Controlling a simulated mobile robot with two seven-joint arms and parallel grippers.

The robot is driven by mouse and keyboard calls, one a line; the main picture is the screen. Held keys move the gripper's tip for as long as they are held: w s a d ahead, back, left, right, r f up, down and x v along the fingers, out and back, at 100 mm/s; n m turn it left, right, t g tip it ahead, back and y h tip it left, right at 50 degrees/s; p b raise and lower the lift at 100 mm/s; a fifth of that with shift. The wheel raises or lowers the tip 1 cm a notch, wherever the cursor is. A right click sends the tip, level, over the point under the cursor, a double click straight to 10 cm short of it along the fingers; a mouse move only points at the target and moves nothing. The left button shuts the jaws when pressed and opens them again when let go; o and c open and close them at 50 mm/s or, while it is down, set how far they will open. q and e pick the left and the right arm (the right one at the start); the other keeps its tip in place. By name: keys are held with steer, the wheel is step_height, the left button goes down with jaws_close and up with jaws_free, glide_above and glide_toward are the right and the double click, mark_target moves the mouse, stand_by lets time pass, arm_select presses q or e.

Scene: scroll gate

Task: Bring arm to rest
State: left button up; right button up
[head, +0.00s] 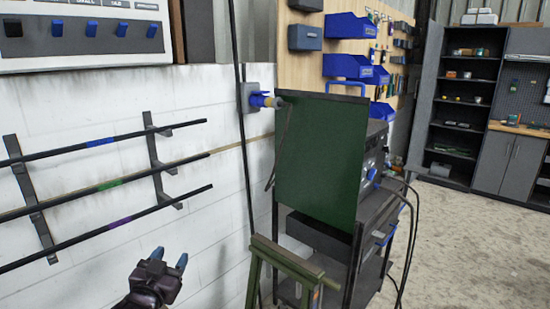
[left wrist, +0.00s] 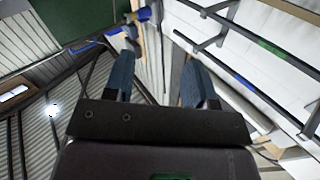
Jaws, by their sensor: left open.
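My left gripper (head: 172,264) is at the lower left of the head view, in front of the white block wall. Its two blue-tipped fingers are spread apart, with nothing between them. In the left wrist view the open fingers (left wrist: 160,85) point up the picture, with a gap between them and the wall and rack beyond. The gripper appears clear of the wall and the rods, though its exact distance from them cannot be told. My right gripper is not in either view.
A wall rack (head: 160,157) holds dark rods with blue, green and purple bands. A green panel (head: 320,150) stands by a dark cart (head: 375,215) with hanging cables. A green metal stand (head: 290,262) is right of my gripper. Open floor (head: 465,250) lies at right.

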arm_select(q)
steer(key=s+a+f+n+g+y, duration=0.2)
steer(key=s+f+g, duration=0.4)
steer(key=s+f, duration=2)
steer(key=shift+s+a+n+g+b, duration=0.35)
steer(key=shift+s+a, duration=0.55)
steer(key=shift+s, duration=0.25)
steer(key=shift+c, duration=0.5)
stand_by(1.0)
